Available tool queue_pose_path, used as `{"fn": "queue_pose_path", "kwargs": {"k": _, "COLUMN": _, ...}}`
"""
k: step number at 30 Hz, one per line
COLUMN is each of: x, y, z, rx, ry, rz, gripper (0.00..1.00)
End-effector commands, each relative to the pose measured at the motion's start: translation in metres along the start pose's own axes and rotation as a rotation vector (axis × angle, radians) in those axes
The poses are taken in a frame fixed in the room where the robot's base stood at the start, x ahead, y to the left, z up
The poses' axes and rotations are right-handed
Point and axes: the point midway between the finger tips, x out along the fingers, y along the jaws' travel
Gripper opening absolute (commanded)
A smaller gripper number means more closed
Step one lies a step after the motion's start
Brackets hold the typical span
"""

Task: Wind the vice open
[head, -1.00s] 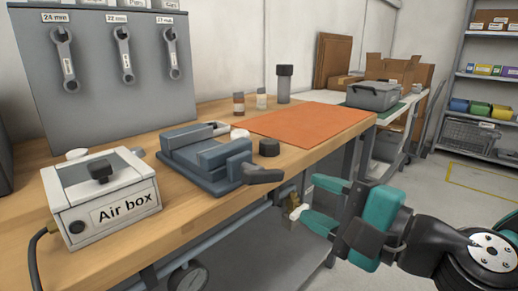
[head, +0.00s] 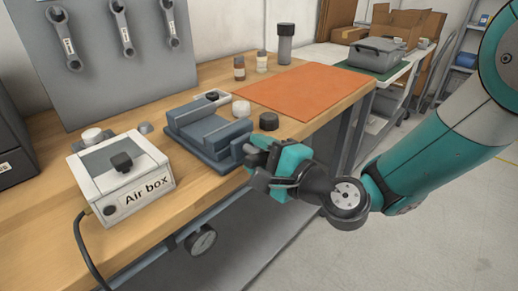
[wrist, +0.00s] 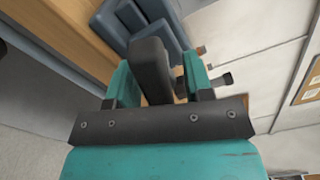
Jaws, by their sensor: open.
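The blue-grey vice (head: 190,128) stands on the wooden bench near its front edge, with a gap between its jaws. Part of it shows at the top of the wrist view (wrist: 118,22). Its dark handle (wrist: 151,72) sits at the bench's front side. My gripper (head: 268,160) is at the handle, in front of the vice. In the wrist view, its teal fingers (wrist: 158,66) stand open on either side of the handle. I cannot tell whether either finger touches it. In the head view my gripper hides most of the handle.
The white air box (head: 122,175) stands left of the vice. A black round knob (head: 269,121) lies close to my gripper on the right. An orange mat (head: 305,92) lies beyond. Small bottles (head: 239,68) and a dark cylinder (head: 285,45) stand at the back.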

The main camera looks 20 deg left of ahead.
Motion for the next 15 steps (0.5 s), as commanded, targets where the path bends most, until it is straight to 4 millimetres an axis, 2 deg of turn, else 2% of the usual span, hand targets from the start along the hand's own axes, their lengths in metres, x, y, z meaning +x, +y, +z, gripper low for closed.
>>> {"fn": "queue_pose_path", "kwargs": {"k": 2, "x": -0.0001, "y": 0.0002, "z": -0.0001, "rx": 0.0, "ry": 0.0, "rz": 0.0, "gripper": 0.47}}
{"fn": "queue_pose_path", "kwargs": {"k": 3, "x": -0.0001, "y": 0.0001, "z": -0.0001, "rx": 0.0, "ry": 0.0, "rz": 0.0, "gripper": 0.42}}
{"fn": "queue_pose_path", "kwargs": {"k": 8, "x": -0.0003, "y": 0.0001, "z": -0.0001, "rx": 0.0, "ry": 0.0, "rz": 0.0, "gripper": 0.06}}
{"fn": "queue_pose_path", "kwargs": {"k": 12, "x": -0.0002, "y": 0.0012, "z": -0.0004, "rx": -0.02, "ry": -0.001, "rz": 0.0, "gripper": 0.06}}
{"fn": "queue_pose_path", "kwargs": {"k": 15, "x": 0.0, "y": 0.0032, "z": -0.0012, "rx": -0.123, "ry": -0.002, "rz": -0.003, "gripper": 0.06}}
